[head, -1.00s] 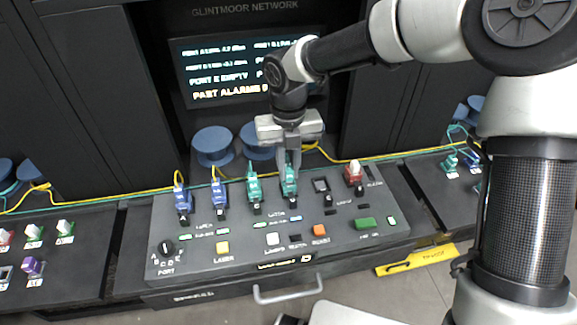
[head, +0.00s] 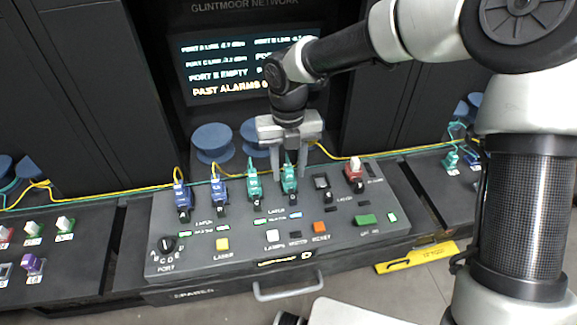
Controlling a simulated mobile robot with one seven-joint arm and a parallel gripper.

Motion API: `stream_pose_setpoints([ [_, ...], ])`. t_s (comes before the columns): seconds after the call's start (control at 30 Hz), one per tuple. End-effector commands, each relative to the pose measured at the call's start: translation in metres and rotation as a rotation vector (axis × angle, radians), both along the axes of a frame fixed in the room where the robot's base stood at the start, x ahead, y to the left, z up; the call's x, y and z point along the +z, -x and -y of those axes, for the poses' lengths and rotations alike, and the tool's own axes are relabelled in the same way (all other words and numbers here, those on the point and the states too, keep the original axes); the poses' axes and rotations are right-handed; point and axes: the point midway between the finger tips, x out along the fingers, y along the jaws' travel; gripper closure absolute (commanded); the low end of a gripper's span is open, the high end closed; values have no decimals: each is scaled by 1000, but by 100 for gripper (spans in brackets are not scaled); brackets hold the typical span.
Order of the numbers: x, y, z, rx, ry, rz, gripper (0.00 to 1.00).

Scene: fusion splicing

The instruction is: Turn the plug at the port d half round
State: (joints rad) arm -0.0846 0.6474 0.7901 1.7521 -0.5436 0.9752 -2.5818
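The plug at port d is a teal plug (head: 289,180), fourth from the left in the upper row of my sloped console (head: 170,225). It stands in its port with a cable behind it. My gripper (head: 289,174) comes down from above. Its two fingers are spread apart, one on each side of the upper part of this plug, with visible gaps. Whether the fingertips touch the console or the plug's far side is hidden.
Another teal plug (head: 254,186) stands close on the left, with two blue plugs (head: 219,190) beyond it. An empty port (head: 321,184) and a red-and-white plug (head: 354,172) are on the right. Yellow cables and blue spools (head: 212,143) lie behind.

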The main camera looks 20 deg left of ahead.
Motion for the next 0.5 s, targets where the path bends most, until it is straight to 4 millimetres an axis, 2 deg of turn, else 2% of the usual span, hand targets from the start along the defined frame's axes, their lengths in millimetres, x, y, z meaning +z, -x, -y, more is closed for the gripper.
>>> stream_pose_setpoints([
  [0.27, 4, 0, 0, 0, 0, 1, 63],
  [0.37, 16, -1, 0, -1, -2, 3, 63],
  [0.5, 46, -2, 0, -2, -2, 5, 63],
])
